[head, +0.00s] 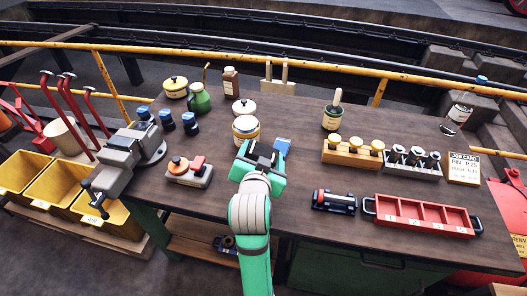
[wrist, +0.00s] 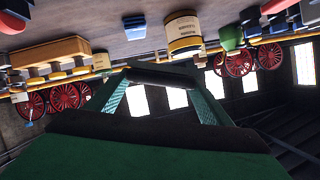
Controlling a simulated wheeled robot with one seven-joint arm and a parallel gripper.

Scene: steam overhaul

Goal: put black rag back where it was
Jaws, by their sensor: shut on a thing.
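My gripper (head: 262,155) is above the middle of the bench, in front of the cream tin (head: 246,130). It is shut on a small dark thing, which I take to be the black rag (wrist: 160,77); it spans between the two green fingers in the wrist view. The rag's shape is mostly hidden by the fingers in the head view. The wrist view is upside down, with the cream tin (wrist: 184,35) beyond the fingers.
A blue item (head: 282,146) is right beside my gripper. A grey vise (head: 122,160) and a red-topped block (head: 190,171) stand left. Wooden and white racks (head: 352,155), a red tray (head: 424,215) and a dark tool (head: 334,201) are right. Bare bench (head: 290,110) shows behind.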

